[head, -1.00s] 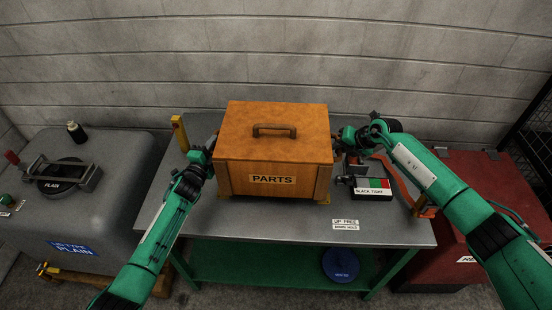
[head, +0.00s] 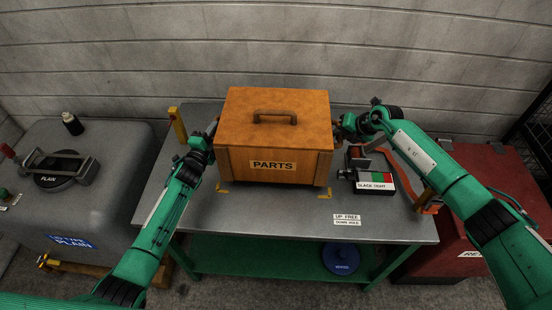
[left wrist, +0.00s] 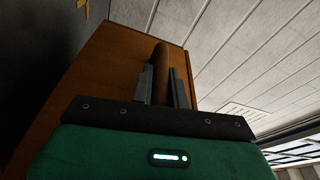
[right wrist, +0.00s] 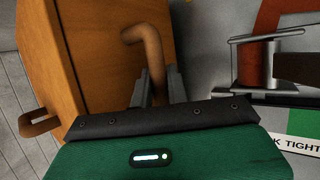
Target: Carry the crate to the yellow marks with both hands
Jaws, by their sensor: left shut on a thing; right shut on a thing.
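The orange-brown wooden crate (head: 235,168), with a PARTS label and a brown top handle, is level between my grippers over the grey table (head: 385,226). Yellow corner marks show on the table at the crate's front left (head: 222,188) and front right (head: 326,192). The crate's front lower edge sits just behind them in the head view; its underside and any gap to the table are hard to judge. My left gripper (left wrist: 164,88) is shut on one side handle. My right gripper (right wrist: 157,90) is shut on the opposite side handle. Any rear marks are hidden.
A yellow post (head: 178,125) stands at the table's left. A grey machine (head: 100,215) is left, a red box (head: 480,170) right. The table front is clear.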

